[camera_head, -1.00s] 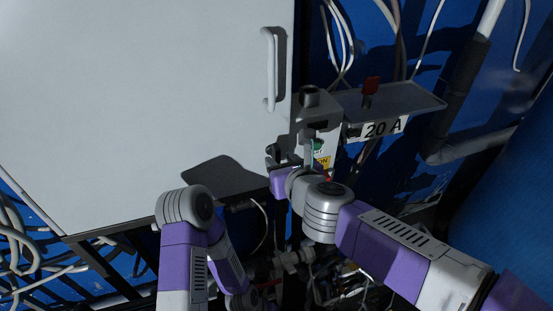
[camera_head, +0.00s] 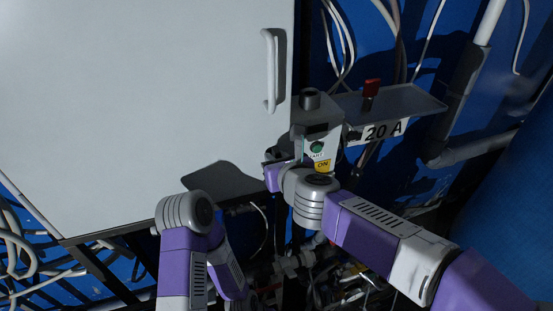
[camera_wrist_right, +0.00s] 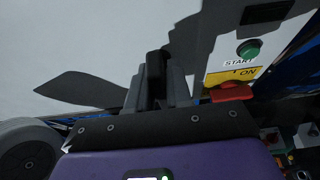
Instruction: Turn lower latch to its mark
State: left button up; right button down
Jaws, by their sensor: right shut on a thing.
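My right gripper (camera_head: 272,156) is at the lower right edge of the white cabinet door (camera_head: 150,90), left of the START box. In the right wrist view the gripper (camera_wrist_right: 158,88) is shut on a small black upright piece (camera_wrist_right: 154,68), which appears to be the lower latch. The fingers and the dim light hide most of it, and I cannot make out its mark. My left arm shows at lower left, but its gripper is out of sight.
The grey box with a green START button (camera_head: 317,147) and red ON lever (camera_wrist_right: 231,91) stands close right of the gripper. A grey shelf (camera_head: 410,100) with a red-topped part and a "20 A" label is beyond. A white door handle (camera_head: 269,70) is above. Cables hang below.

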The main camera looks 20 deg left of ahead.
jog(key=shift+n, duration=0.3)
jog(key=n+h, duration=0.1)
jog(key=n+t, duration=0.1)
jog(key=shift+s+a+n+h, duration=0.1)
jog(key=shift+a+n+h, duration=0.05)
jog(key=shift+n+h, duration=0.2)
jog(key=n+t+b, duration=0.1)
jog(key=n, duration=0.2)
jog(key=n+t+h+b, duration=0.1)
jog(key=n+t, duration=0.1)
jog(key=n, duration=0.1)
jog(key=f+n+t+h+b, duration=0.1)
jog(key=n+t+b, duration=0.1)
jog(key=n, duration=0.2)
jog(key=shift+s+a, duration=0.15)
jog(key=shift+a, duration=0.05)
jog(key=shift+r+h, duration=0.1)
jog(key=shift+h, duration=0.15)
dwell(0.4)
jog(key=c, duration=1.1)
grip_release()
